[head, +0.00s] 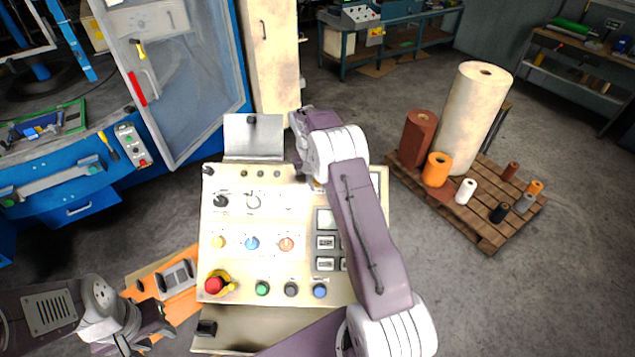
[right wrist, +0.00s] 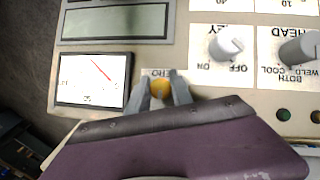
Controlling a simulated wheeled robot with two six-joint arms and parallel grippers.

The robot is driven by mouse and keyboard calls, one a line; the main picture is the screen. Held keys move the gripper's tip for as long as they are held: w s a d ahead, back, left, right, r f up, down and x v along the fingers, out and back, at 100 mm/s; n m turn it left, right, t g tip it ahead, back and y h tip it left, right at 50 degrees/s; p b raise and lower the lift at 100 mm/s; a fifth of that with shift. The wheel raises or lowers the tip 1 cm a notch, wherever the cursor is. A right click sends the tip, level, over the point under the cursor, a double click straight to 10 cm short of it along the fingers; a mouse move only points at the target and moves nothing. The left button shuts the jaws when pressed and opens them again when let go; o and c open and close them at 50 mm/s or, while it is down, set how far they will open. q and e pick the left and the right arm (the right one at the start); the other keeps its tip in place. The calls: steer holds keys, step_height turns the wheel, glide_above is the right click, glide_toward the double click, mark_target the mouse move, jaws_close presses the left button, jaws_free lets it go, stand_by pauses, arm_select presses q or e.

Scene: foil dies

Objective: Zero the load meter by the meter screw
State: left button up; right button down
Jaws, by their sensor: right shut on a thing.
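The meter screw (right wrist: 160,88) is a round yellow-orange knob below a label that reads ZERO upside down in the right wrist view. My right gripper (right wrist: 168,92) is shut on it, with one grey finger on each side. The load meter (right wrist: 92,80) is a white dial in a dark frame, just left of the screw. Its red needle slants across the face; its scale is too small to read. In the head view my right arm covers this part of the control panel (head: 235,272). My left gripper (head: 146,333) looks open and empty at lower left.
A key switch (right wrist: 226,48) and a dark HEAD selector (right wrist: 300,48) stand right of the screw. A red emergency button (head: 213,285) sits at the panel's lower left. An orange board (head: 190,303) lies near my left gripper. A pallet (head: 490,233) with rolls stands right.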

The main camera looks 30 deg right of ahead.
steer(key=c, duration=1.1)
jaws_free()
steer(key=shift+c, duration=0.2)
steer(key=r+b, duration=0.2)
steer(key=shift+w+a+r, duration=0.15)
steer(key=shift+a+r, duration=0.05)
steer(key=shift+r, duration=0.15)
steer(key=r, duration=0.3)
steer(key=a+r+b, duration=0.1)
steer(key=r, duration=0.1)
steer(key=shift+r, duration=0.65)
